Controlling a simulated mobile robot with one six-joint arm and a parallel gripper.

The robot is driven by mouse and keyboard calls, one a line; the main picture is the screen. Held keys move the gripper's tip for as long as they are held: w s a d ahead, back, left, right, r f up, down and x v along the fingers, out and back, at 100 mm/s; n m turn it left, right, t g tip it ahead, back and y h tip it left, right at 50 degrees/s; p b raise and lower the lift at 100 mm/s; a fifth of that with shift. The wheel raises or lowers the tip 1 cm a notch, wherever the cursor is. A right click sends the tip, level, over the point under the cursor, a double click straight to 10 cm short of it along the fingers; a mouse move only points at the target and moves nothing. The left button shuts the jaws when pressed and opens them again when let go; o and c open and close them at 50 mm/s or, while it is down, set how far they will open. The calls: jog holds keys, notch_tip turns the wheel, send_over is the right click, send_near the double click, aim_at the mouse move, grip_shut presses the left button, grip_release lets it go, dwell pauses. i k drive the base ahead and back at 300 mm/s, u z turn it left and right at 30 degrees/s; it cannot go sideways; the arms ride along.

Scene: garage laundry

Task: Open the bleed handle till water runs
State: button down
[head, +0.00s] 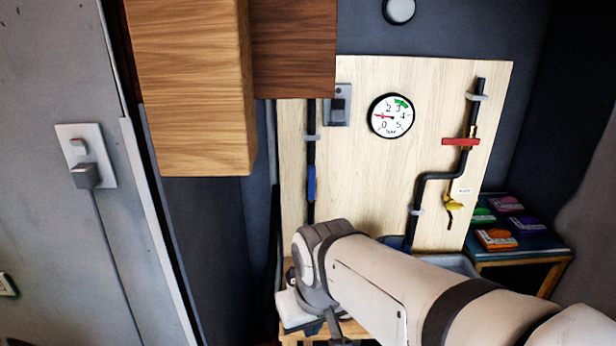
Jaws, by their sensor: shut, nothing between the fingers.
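The yellow bleed handle (454,204) sits low on the black pipe at the right of the pale wooden board, with a small white label beside it. A short spout hangs under it; I see no water running there. A red handle (460,142) lies crosswise on the pipe above. A blue handle (311,184) stands in line with the left pipe. The round gauge (391,115) has its red needle near 1 and a green band near 3. My gripper (335,326) is shut and empty, low in the picture, well left of and below the yellow handle, partly hidden by my wrist.
A wooden cabinet (190,85) hangs at upper left. A small table (520,248) at right holds several coloured packs. A grey basin (460,264) and part of a blue container (394,243) show behind my arm. A plugged socket (86,155) is on the left wall.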

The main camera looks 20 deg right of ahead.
aim_at(452, 204)
jog(key=z, duration=1.45)
jog(key=k, duration=1.1)
jog(key=z, duration=0.2)
jog(key=i, duration=1.5)
jog(key=u, duration=0.25)
